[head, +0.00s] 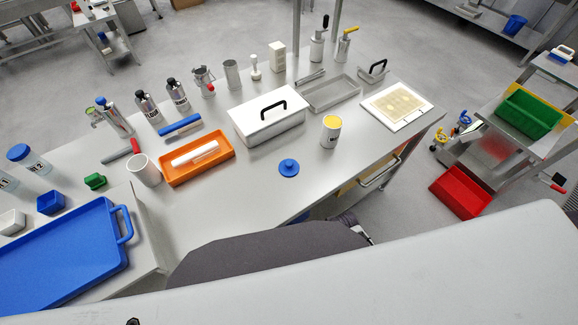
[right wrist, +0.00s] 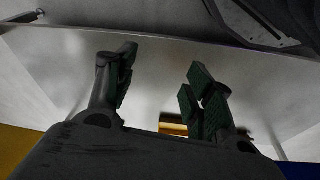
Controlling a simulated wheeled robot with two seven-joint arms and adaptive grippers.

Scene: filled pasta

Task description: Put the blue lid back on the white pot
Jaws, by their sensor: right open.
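The blue lid (head: 289,168), a round disc with a knob on top, lies flat on the grey table, knob up. A white pot (head: 331,137) with a dark label stands upright behind it and to its right, apart from the lid. The pot's top is yellow; I cannot tell whether this is its contents. My right gripper (right wrist: 158,78) shows in the right wrist view with its two fingers apart and nothing between them. Neither the lid nor the pot shows in that view. My left gripper is not in view.
An orange tray (head: 224,166) with a white roll and a white box (head: 240,128) with a black handle stand left of the lid. A pasta board (head: 426,112) lies at the right. A blue tray (head: 20,292) is far left. The table around the lid is clear.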

